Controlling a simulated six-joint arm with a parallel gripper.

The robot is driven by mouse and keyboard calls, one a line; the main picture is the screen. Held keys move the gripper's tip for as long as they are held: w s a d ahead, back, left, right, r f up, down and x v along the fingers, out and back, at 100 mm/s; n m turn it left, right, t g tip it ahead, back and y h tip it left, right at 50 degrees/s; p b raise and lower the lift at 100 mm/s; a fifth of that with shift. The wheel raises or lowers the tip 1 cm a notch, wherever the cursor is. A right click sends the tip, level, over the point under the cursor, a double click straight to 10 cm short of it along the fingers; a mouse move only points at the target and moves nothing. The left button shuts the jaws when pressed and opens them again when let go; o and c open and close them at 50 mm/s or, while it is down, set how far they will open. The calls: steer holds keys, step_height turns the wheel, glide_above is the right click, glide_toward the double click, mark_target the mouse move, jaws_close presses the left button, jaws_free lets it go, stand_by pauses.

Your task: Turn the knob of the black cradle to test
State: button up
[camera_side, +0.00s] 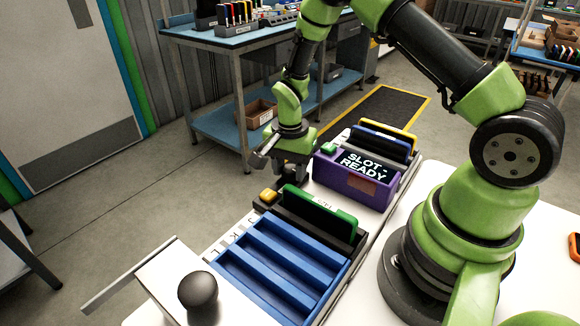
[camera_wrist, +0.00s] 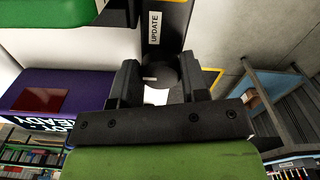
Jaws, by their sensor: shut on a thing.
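The black cradle shows in the wrist view as a dark surface (camera_wrist: 172,18) with a white UPDATE label. A dark rounded part that looks like its knob (camera_wrist: 162,70) lies between my fingers. My gripper (camera_wrist: 158,88) is shut on it. In the side view my gripper (camera_side: 285,163) points down beside the left ends of the cradles, and its fingers hide the knob there. The knob's pointing direction cannot be told. A green-edged slab (camera_side: 318,213) stands upright at the front, and green also shows at the wrist view's top left.
A purple cradle (camera_side: 340,178) with a SLOT READY screen stands close to the right of my gripper. A blue slotted rack (camera_side: 265,275) and a black ball knob (camera_side: 198,290) are nearer the camera. A blue bench (camera_side: 220,125) stands behind.

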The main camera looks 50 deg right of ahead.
mark_target(292, 170)
steer(key=n, duration=0.4)
steer(key=shift+n, duration=0.3)
steer(key=shift+s+d+n, duration=0.1)
steer(key=shift+n, duration=2)
steer(key=o, duration=0.9)
steer(key=shift+o, duration=0.2)
steer(key=shift+r, duration=0.1)
step_height(292, 170, up, 10)
